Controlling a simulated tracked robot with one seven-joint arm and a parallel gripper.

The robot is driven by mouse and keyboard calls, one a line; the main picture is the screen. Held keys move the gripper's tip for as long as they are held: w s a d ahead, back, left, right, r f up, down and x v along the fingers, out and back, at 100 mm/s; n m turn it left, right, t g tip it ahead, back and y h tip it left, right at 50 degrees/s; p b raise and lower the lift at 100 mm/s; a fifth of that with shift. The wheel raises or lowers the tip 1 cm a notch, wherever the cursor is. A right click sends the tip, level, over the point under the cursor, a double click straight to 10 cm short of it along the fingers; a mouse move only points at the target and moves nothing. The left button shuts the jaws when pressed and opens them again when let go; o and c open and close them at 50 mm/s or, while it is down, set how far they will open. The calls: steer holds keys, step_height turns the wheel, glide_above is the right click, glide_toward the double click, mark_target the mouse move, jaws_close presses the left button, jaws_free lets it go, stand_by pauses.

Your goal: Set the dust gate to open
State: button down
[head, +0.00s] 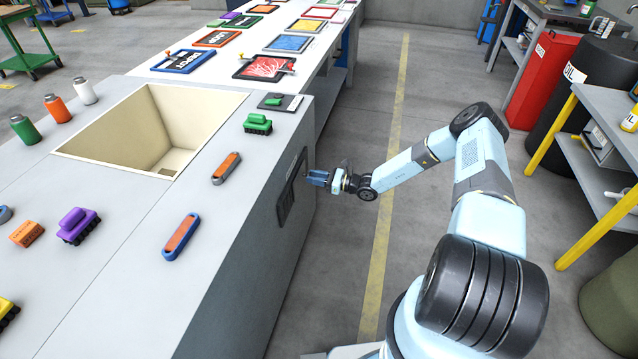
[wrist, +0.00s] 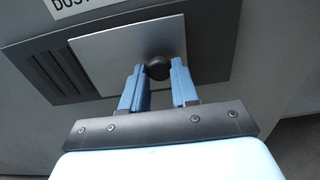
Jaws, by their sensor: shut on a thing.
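The dust gate is a light grey metal plate (wrist: 112,52) set in a dark panel on the side of the grey cabinet, with dark slots (wrist: 68,72) showing to its left in the wrist view. In the head view the dark gate panel (head: 290,192) faces the aisle. A round black knob (wrist: 158,68) sits on the plate near its right edge. My gripper (wrist: 160,76) is shut on this knob, with one blue finger on each side. It also shows against the cabinet side in the head view (head: 312,178). A label above the plate is partly cut off.
A long white table (head: 215,85) with framed trays continues behind. A grey shelf with yellow legs (head: 590,165) stands at the right. The aisle floor between is clear.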

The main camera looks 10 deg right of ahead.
steer(key=shift+w+d, duration=0.3)
steer(key=shift+w, duration=0.4)
steer(key=shift+w+d, duration=0.25)
steer(key=shift+w, duration=0.45)
steer(key=shift+w+d, duration=0.3)
steer(key=shift+w, duration=0.4)
steer(key=c, duration=0.9)
jaws_free()
steer(key=shift+o, duration=0.2)
steer(key=v, duration=1.3)
steer(key=shift+d, duration=0.4)
steer(key=shift+s, duration=0.1)
